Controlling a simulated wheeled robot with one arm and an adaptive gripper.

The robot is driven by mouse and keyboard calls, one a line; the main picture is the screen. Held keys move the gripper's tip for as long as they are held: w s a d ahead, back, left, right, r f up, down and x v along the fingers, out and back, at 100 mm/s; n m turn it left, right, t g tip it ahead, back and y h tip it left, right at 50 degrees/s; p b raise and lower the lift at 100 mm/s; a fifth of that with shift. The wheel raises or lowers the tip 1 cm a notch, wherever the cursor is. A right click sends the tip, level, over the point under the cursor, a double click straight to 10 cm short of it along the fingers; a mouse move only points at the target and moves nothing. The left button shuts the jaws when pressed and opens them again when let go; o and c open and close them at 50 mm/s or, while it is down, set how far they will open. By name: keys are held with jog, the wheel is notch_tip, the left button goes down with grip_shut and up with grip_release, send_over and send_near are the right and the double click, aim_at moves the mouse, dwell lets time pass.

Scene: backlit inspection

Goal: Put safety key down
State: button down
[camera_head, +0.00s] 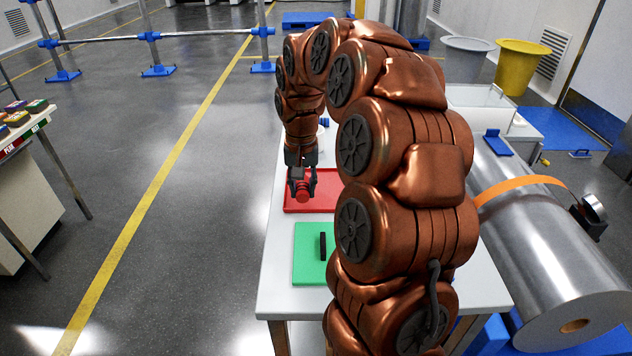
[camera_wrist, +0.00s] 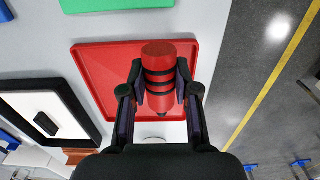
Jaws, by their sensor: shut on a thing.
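The safety key, a red cylinder with black bands (camera_wrist: 160,58), is between the fingers of my gripper (camera_wrist: 160,95) in the wrist view. My gripper is shut on it. In the head view, my gripper (camera_head: 302,180) holds the red safety key (camera_head: 303,193) over the left part of a red tray (camera_head: 325,203). The tray (camera_wrist: 95,62) also shows behind the key in the wrist view. I cannot tell whether the key touches the tray.
A green mat (camera_head: 308,265) with a black bar (camera_head: 323,246) lies nearer on the white table (camera_head: 277,285). The wrist view shows a black-framed white panel (camera_wrist: 70,103) with a black piece (camera_wrist: 46,124). A large metal roll (camera_head: 550,265) is right of the table.

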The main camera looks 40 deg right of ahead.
jog(key=p, duration=0.1)
send_over(317, 194)
jog(key=shift+d+f, duration=0.1)
jog(key=shift+f, duration=0.25)
jog(key=shift+w+f+p, duration=0.1)
jog(key=shift+f+p, duration=0.4)
jog(key=shift+f, duration=1.25)
jog(key=shift+f, duration=0.2)
jog(key=c, duration=0.9)
grip_release()
jog(key=shift+o, duration=0.2)
jog(key=shift+r, duration=0.1)
notch_tip(317, 194, up, 12)
jog(key=b, duration=0.2)
jog(key=shift+r, duration=0.15)
